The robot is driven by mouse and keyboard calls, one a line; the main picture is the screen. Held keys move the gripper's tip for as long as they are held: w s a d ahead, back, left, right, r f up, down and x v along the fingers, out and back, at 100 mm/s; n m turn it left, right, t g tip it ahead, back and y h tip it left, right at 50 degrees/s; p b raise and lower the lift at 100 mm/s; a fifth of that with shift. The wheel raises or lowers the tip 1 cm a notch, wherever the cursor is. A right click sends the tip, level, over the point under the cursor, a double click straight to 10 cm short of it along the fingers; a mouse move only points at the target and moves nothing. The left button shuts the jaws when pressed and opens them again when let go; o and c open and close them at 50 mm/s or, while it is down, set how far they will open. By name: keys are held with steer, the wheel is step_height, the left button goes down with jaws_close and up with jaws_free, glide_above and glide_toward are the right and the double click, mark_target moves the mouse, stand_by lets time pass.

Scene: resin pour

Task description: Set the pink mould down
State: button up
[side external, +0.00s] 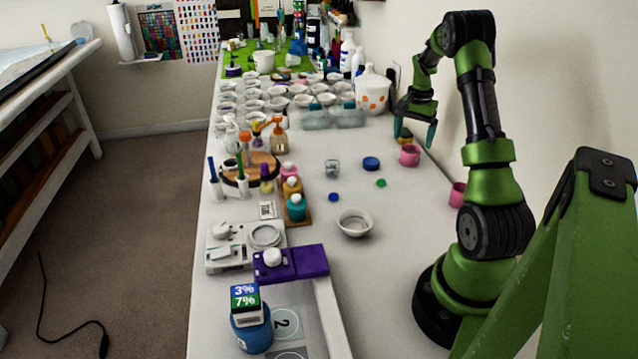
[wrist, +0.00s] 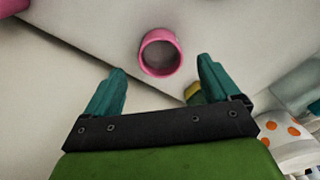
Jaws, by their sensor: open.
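A pink mould (side external: 409,155), a small round cup, stands upright on the white table near its right edge. It also shows in the wrist view (wrist: 160,65), its open mouth towards the camera and its inside looking empty. A second pink cup (side external: 457,194) stands nearer my base, partly hidden behind my arm; a pink piece (wrist: 12,5) shows at the wrist view's top left corner. My gripper (side external: 417,133) is open and empty, its teal fingers apart. In the wrist view the first pink mould lies beyond and between the fingertips (wrist: 161,68), with no visible contact.
A yellow item (side external: 404,138) lies close to the gripper, partly hidden by a finger in the wrist view (wrist: 193,92). A white pot with orange dots (side external: 372,95) and clear containers (side external: 335,118) stand further back. A blue lid (side external: 371,163) lies left of the mould.

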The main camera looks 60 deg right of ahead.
step_height(320, 180, up, 6)
steer(key=f, duration=0.1)
steer(key=w+a+r+n+t, duration=0.2)
steer(key=w+a+r+n, duration=0.3)
steer(key=a, duration=0.7)
steer(key=w+a+r+n+t, duration=0.1)
steer(key=w+a+r+t, duration=0.1)
steer(key=a+r, duration=0.75)
steer(key=s+a+f+n+t+y, duration=0.1)
steer(key=s+a+n, duration=0.3)
steer(key=a, duration=0.8)
steer(key=s+a+f+n+t+y, duration=0.1)
steer(key=s+a+n, duration=0.3)
steer(key=a, duration=0.7)
steer(key=shift+s+a+t, duration=0.4)
steer(key=shift+s+t, duration=0.2)
steer(key=shift+s, duration=0.4)
